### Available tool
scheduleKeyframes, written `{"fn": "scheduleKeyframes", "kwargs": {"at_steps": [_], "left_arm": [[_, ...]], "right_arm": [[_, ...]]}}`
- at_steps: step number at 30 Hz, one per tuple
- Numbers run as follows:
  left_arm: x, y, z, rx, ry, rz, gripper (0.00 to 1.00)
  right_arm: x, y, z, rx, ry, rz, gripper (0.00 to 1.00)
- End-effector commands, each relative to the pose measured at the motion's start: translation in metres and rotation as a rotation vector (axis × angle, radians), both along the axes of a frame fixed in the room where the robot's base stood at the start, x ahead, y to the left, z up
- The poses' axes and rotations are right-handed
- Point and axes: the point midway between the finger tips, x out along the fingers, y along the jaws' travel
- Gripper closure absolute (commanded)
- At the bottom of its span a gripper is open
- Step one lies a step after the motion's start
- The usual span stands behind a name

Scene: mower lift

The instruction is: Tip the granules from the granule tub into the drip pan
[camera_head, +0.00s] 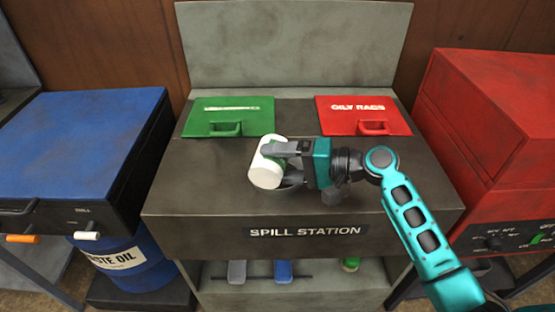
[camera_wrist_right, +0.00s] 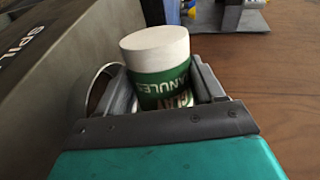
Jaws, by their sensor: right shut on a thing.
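The granule tub (camera_head: 264,170) is a white cylinder with a green label, and it looks tilted in the head view. My right gripper (camera_head: 282,158) is shut on it, above the dark top of the spill station. In the right wrist view the tub (camera_wrist_right: 158,62) sits between the two fingers (camera_wrist_right: 165,88), its label lettering upside down. A thin curved rim shows beside the gripper in the right wrist view (camera_wrist_right: 92,82); it may be the drip pan, mostly hidden. No loose granules show. My left gripper is out of view.
A green lid (camera_head: 228,115) and a red "OILY RAGS" lid (camera_head: 362,114) lie at the back of the spill station (camera_head: 205,205). A blue cabinet (camera_head: 75,130) stands left, a red one (camera_head: 475,110) right. The station top is clear at left and right.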

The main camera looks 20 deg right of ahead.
Motion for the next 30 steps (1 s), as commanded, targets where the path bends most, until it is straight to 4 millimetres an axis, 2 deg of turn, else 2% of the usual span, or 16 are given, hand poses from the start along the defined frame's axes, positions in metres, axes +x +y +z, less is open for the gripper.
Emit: {"fn": "scheduleKeyframes", "kwargs": {"at_steps": [30], "left_arm": [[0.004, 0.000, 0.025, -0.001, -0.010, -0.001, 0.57]], "right_arm": [[0.005, -0.003, 0.008, 0.071, 0.118, 0.001, 0.64]]}}
